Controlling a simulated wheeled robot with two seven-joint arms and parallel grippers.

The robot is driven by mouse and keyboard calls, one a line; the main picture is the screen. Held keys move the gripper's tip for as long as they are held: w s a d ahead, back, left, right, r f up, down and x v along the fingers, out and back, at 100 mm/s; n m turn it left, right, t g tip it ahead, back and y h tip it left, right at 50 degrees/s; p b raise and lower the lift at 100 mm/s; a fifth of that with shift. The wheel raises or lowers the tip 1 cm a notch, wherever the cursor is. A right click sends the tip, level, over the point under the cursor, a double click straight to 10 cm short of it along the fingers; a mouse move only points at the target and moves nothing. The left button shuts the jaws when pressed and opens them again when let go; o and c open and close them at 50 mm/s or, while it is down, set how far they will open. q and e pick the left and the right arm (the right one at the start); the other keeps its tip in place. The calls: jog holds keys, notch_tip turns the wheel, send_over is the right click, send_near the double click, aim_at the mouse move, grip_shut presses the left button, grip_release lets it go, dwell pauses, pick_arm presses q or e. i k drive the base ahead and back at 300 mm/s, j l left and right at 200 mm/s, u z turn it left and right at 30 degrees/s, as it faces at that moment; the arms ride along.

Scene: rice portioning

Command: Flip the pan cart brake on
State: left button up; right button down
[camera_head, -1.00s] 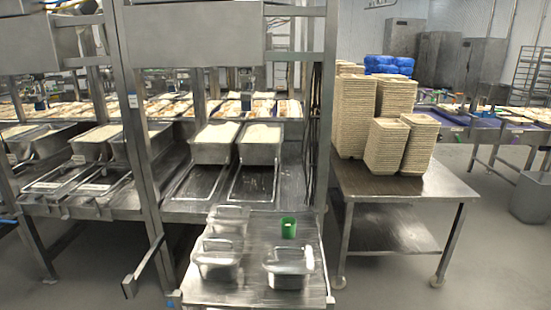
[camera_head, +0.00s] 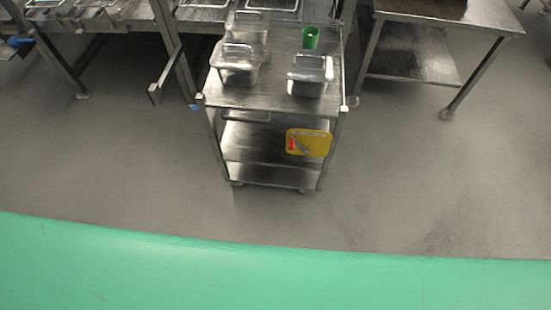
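The pan cart (camera_head: 262,99) stands upright in the upper middle of the head view, with its top shelf and lower shelves facing me. A yellow plate (camera_head: 318,143) hangs on the right of its front side, below the top. A small lever with a red part (camera_head: 293,143) shows on the plate and looks tilted; its brake setting cannot be told. Metal lidded pans (camera_head: 238,65) and (camera_head: 308,75) and a green cup (camera_head: 310,38) stand on the cart top. Neither of my grippers is in view.
A green surface or floor band (camera_head: 200,275) crosses the bottom of the view. The grey floor (camera_head: 420,190) between it and the cart is clear. A steel table (camera_head: 420,50) stands to the right, and a steel frame (camera_head: 165,75) stands close on the left.

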aim_at(293, 140)
jog(key=j, duration=0.5)
jog(key=k+j+z, duration=0.1)
jog(key=j, duration=0.4)
jog(key=k+j, duration=0.15)
jog(key=j, duration=0.35)
jog(key=k+j, duration=0.1)
jog(key=j, duration=0.45)
jog(key=i+z, duration=0.05)
